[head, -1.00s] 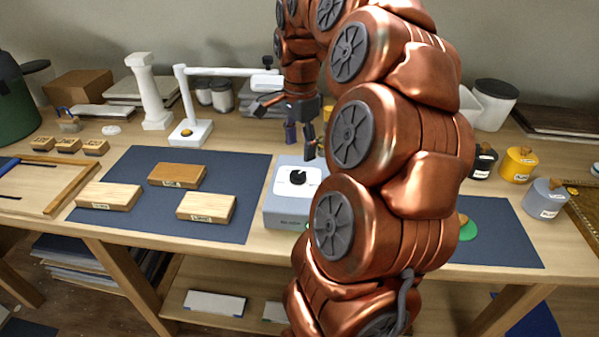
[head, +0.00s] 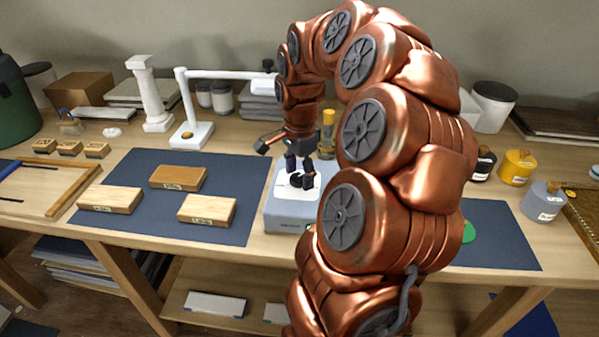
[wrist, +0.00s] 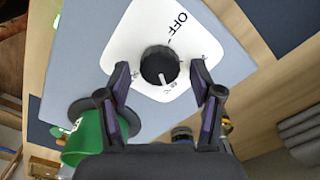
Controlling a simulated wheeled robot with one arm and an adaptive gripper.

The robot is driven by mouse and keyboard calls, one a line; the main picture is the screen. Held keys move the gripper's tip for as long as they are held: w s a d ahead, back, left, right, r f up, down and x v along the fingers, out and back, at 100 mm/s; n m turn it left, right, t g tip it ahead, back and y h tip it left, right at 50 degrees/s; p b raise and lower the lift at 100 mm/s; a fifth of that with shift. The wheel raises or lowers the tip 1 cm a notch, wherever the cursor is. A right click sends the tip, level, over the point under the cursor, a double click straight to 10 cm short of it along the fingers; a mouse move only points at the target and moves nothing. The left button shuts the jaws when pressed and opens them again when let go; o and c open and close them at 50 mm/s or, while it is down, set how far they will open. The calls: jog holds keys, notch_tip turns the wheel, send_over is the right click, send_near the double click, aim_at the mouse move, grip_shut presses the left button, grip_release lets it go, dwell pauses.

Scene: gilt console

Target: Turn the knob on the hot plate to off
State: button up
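The hot plate (head: 288,210) is a grey box with a white top face, standing on the table between two dark mats. Its round black knob (wrist: 159,66) has a white pointer line facing the bottom of the wrist view, away from the "OFF" mark (wrist: 178,24) near the top. My gripper (head: 300,174) is over the hot plate, pointing down. In the wrist view my gripper (wrist: 159,85) is open, with one finger on each side of the knob and visible gaps between. The fingers partly hide other dial marks.
A green container (wrist: 84,139) stands close beside the hot plate. A white stand (head: 190,131) with a horizontal arm is behind left. Wooden blocks (head: 178,177) lie on the left mat (head: 150,220). A yellow-topped bottle (head: 328,122) stands behind my gripper.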

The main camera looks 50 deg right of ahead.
jog(key=c, duration=1.1)
